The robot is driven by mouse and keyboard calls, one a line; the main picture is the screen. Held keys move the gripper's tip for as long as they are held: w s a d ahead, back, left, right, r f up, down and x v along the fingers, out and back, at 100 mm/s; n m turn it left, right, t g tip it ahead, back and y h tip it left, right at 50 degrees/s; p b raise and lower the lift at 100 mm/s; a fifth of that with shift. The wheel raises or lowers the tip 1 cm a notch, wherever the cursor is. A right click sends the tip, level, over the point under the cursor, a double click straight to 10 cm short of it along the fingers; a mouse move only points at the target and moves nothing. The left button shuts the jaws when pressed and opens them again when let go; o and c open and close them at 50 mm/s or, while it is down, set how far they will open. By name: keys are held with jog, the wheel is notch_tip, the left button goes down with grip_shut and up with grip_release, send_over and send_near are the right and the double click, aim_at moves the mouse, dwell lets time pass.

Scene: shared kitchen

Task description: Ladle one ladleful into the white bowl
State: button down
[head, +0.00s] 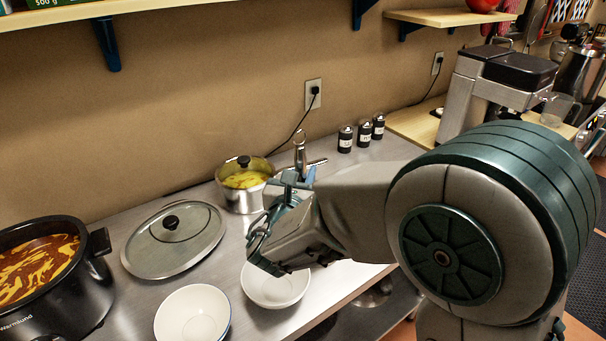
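A white bowl (192,316) stands at the counter's front left, with a thin dark edge along its right side. Another white bowl (272,291) stands to its right, partly hidden by my gripper. Both look empty where visible. A steel pot (241,202) with yellow contents stands near the wall. My gripper (262,238) is above the right bowl and in front of the pot; its opening is unclear. A metal upright piece (300,151) shows behind it; I cannot tell whether it is a ladle.
A glass lid (173,240) with a black knob lies between cooker and pot. Several dark jars (345,139) stand by the wall. A coffee machine (497,84) is at the back right. My arm covers the counter's right part.

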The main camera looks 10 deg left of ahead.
aim_at(303, 162)
jog(key=c, duration=1.9)
grip_release()
grip_shut()
jog(key=shift+r, duration=0.1)
jog(key=shift+r+p, duration=0.65)
jog(key=shift+r, duration=0.75)
notch_tip(303, 162, up, 16)
jog(key=p, duration=0.9)
